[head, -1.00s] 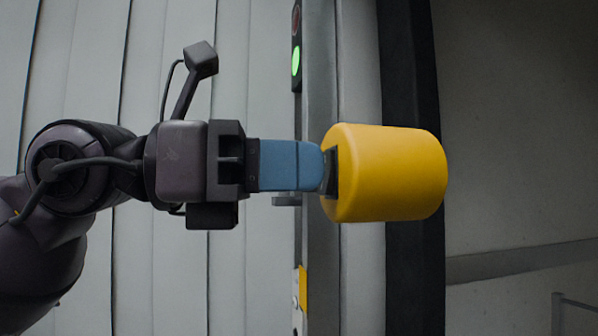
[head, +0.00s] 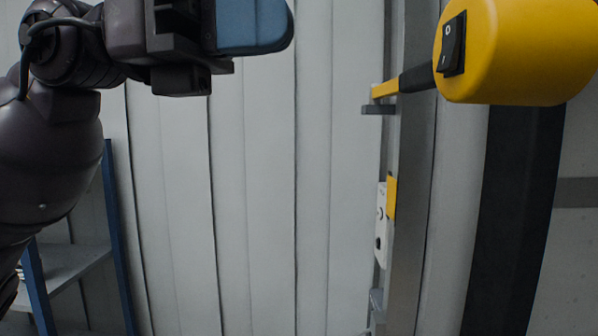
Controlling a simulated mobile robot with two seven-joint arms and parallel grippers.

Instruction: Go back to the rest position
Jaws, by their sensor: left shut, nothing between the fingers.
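My left gripper (head: 284,28) is at the top of the head view, left of centre. Its blue fingers are together with nothing between them. A yellow rounded housing (head: 535,50) is at the upper right, with a black rocker switch (head: 452,45) on its left face. A wide gap separates my fingertips from the switch. My right gripper is not in view.
A grey metal post (head: 405,200) stands right of centre, with a yellow-and-black handle (head: 402,85) and a white panel (head: 382,230) on it. A blue-framed shelf (head: 70,262) is at the lower left. The space before the panelled wall (head: 270,200) is clear.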

